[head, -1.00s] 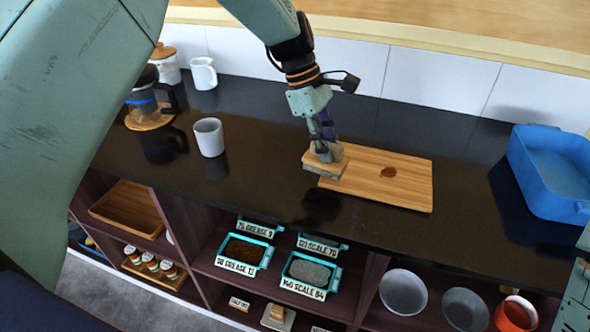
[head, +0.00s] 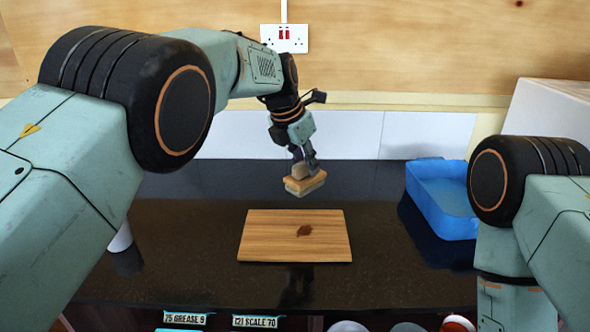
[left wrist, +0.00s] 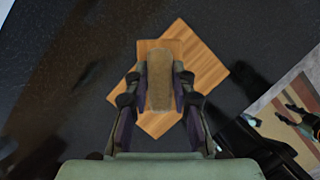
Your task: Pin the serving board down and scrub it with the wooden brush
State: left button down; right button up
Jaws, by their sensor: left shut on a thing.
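The wooden serving board (head: 270,240) lies flat on the dark counter with a dark reddish-brown stain (head: 304,230) right of its middle. My left gripper (head: 302,170) is shut on the wooden brush (head: 305,186) and holds it in the air, above and behind the board's far edge in the head view. In the left wrist view the brush (left wrist: 160,80) sits between the fingers and covers part of the board (left wrist: 205,65), stain hidden. My right arm comes in at the right edge of the head view, but its gripper is out of frame.
A blue tub (head: 440,200) stands on the counter to the right of the board. A white mug (head: 121,238) is mostly hidden behind my left arm. Labelled trays (head: 255,321) and bowls sit on the shelf below the counter's front edge. The counter around the board is clear.

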aim_at(305, 181)
pick_arm(q)
jog(key=shift+a+f, duration=0.2)
jog(key=shift+f, duration=0.65)
jog(key=shift+d+f, duration=0.15)
jog(key=shift+f, duration=1.4)
jog(key=shift+s+f, duration=0.1)
jog(key=shift+f, duration=0.4)
pick_arm(e)
jog(key=shift+a, duration=0.1)
jog(key=shift+c, duration=0.4)
